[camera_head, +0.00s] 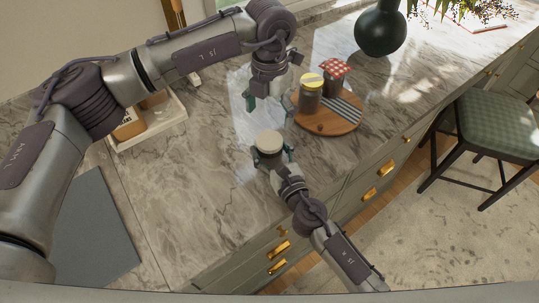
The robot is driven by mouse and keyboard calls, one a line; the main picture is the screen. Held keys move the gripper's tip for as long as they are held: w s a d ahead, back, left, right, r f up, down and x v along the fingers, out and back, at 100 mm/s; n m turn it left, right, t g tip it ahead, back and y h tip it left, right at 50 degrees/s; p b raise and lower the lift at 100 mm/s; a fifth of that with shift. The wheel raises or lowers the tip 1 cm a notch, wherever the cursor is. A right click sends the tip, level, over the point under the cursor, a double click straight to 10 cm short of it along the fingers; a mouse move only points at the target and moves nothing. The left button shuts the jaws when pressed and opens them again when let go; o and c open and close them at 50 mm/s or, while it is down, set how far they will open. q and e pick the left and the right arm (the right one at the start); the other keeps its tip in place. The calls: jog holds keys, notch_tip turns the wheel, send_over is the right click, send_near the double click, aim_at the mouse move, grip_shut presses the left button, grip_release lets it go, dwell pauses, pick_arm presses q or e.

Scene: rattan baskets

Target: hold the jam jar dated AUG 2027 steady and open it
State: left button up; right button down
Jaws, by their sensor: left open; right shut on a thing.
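A dark jar with a cream lid (269,142) stands on the marble counter near its front edge. My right gripper (271,160) is shut around the body of this jar from the front. My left gripper (268,103) is open and empty above and behind the jar, apart from its lid. Two more jars stand on a round wooden board to the right: one with a yellow lid (311,81) and one with a red checked cover (334,68). No date on any jar is readable here.
The round board (317,125) also carries a striped cloth (345,108). A dark green vase (380,32) stands behind it. A stool (497,125) stands before the counter. The counter left of the held jar is clear.

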aim_at(269, 140)
pick_arm(q)
jog(key=m, duration=2.6)
jog(key=shift+f+m, duration=0.1)
jog(key=shift+m, duration=0.2)
jog(key=shift+f, duration=3.95)
jog(key=shift+c, duration=0.3)
